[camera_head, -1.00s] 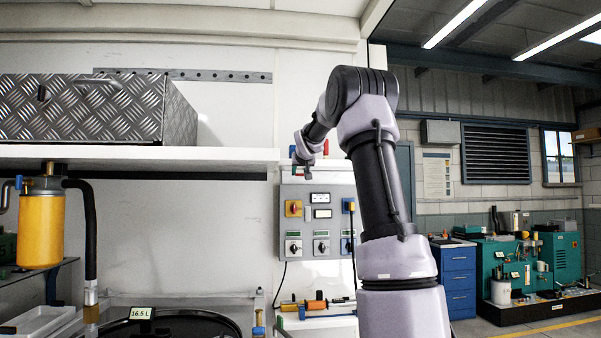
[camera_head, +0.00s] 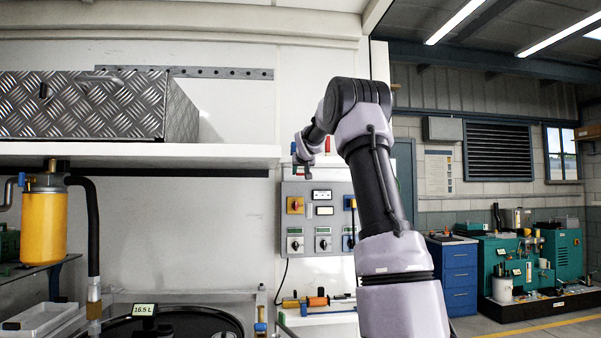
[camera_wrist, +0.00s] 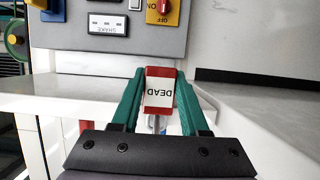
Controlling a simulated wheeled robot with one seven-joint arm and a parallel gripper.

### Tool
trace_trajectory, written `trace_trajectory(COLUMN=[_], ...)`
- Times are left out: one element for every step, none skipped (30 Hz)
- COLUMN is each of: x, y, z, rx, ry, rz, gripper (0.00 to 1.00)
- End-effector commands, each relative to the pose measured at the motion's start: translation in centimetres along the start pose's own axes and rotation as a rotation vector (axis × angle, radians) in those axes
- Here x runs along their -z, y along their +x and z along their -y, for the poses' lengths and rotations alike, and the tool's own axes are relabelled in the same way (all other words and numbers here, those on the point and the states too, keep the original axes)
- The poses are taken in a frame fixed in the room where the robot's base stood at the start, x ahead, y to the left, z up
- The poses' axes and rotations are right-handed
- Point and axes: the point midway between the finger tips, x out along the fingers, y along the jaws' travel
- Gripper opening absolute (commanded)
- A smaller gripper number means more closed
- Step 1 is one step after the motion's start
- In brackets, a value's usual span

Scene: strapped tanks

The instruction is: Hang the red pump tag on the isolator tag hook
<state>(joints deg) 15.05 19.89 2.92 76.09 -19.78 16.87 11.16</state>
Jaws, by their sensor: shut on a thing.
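A red and white tag (camera_wrist: 159,92) lettered DEAD, upside down in the wrist view, sits between the two green fingers of my gripper (camera_wrist: 160,76). The fingers are shut on it. In the head view my gripper (camera_head: 304,164) is small and in front of the wall, just above the grey control panel (camera_head: 317,220); the tag cannot be made out there. The panel carries a yellow and red isolator switch (camera_head: 295,205), which also shows in the wrist view (camera_wrist: 163,10). I cannot make out the tag hook in either view.
A white shelf (camera_head: 120,155) with a tread-plate metal box (camera_head: 90,105) is left of my gripper. Below are a yellow cylinder (camera_head: 43,228) and a black drum (camera_head: 190,322) with a 16.5 L label.

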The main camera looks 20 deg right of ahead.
Motion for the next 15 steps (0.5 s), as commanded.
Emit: trace_trajectory(x=[0.01,0.01,0.01,0.01,0.01,0.01,0.01,0.01,0.01,0.01,0.01,0.01,0.01,0.01,0.01], y=[-0.01,-0.01,-0.02,-0.02,-0.02,-0.02,-0.02,-0.02,-0.02,-0.02,-0.02,-0.02,-0.02,-0.02,-0.02], z=[0.01,0.01,0.01,0.01,0.01,0.01,0.01,0.01,0.01,0.01,0.01,0.01,0.01,0.01,0.01], rx=[0.000,0.000,0.000,0.000,0.000,0.000,0.000,0.000,0.000,0.000,0.000,0.000,0.000,0.000,0.000], ry=[0.000,0.000,0.000,0.000,0.000,0.000,0.000,0.000,0.000,0.000,0.000,0.000,0.000,0.000,0.000], rz=[0.000,0.000,0.000,0.000,0.000,0.000,0.000,0.000,0.000,0.000,0.000,0.000,0.000,0.000,0.000], gripper=[0.00,0.00,0.00,0.00,0.00,0.00,0.00,0.00,0.00,0.00,0.52,0.67,0.79,0.79,0.79])
